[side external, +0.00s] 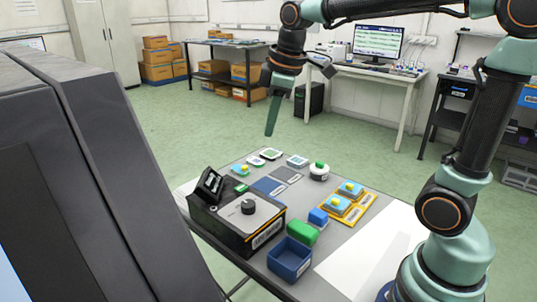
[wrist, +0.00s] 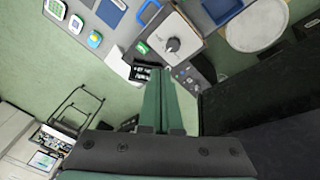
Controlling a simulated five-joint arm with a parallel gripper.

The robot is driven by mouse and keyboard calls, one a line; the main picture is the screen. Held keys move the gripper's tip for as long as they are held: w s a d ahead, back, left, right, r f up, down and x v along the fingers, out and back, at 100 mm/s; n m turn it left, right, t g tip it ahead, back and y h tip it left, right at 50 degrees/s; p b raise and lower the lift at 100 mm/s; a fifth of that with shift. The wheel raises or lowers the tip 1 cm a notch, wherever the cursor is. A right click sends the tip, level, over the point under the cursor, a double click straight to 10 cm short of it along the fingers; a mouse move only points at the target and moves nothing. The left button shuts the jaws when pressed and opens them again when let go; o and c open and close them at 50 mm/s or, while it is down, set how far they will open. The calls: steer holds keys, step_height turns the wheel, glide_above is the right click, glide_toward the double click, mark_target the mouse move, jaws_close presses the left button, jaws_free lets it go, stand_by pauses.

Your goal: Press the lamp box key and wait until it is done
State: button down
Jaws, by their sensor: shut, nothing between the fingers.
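The black box (side external: 262,236) with a light grey top plate, a round black knob (side external: 248,207) and a tilted dark screen (side external: 210,184) stands at the table's left end. I take it for the lamp box; its label is too small to read. A small green patch (side external: 241,188) shows at its far edge, perhaps a key; I cannot tell. In the wrist view, the grey plate (wrist: 184,24) and knob (wrist: 172,45) lie beyond my fingertips. My gripper (side external: 270,133) is shut and empty, pointing down, high above and behind the table, apart from the box.
An orange tray (side external: 357,213) holds blue items with yellow tops. A white round container (side external: 319,174) stands behind. A large dark housing (side external: 120,180) fills the left foreground.

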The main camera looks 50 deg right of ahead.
steer(key=w+d+f+n+g, duration=0.1)
steer(key=w+f+n+g, duration=0.1)
steer(key=w+n, duration=0.4)
steer(key=n+g, duration=0.1)
steer(key=n, duration=0.3)
glide_above(242, 187)
steer(key=shift+a+f, duration=0.1)
steer(key=shift+f, duration=1.95)
steer(key=shift+f, duration=0.1)
step_height(242, 187, down, 14)
steer(key=shift+r, duration=0.1)
